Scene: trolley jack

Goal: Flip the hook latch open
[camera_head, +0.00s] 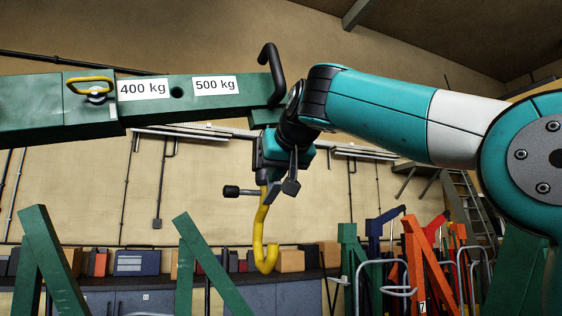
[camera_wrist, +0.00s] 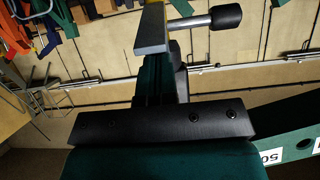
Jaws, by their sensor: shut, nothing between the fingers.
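The yellow hook (camera_head: 265,243) hangs below the end of the green boom, with its upper end partly hidden by my wrist. A short metal rod with a black knob (camera_head: 231,191) sticks out to the left of the hook's upper part. It also shows at the top of the wrist view (camera_wrist: 222,18). I cannot tell whether this is the latch's lever. My gripper (camera_head: 291,187) is shut and empty, pointing down just right of the hook's shank. In the wrist view its grey fingertips (camera_wrist: 152,30) overlap the rod's inner end; contact cannot be told.
The green boom (camera_head: 155,98) with weight labels runs in from the left. A bent black bar (camera_head: 270,66) rises at its end, close to my wrist. Green legs (camera_head: 203,262) stand below. A workbench (camera_head: 155,300) lines the back wall; red and blue equipment (camera_head: 422,255) stands right.

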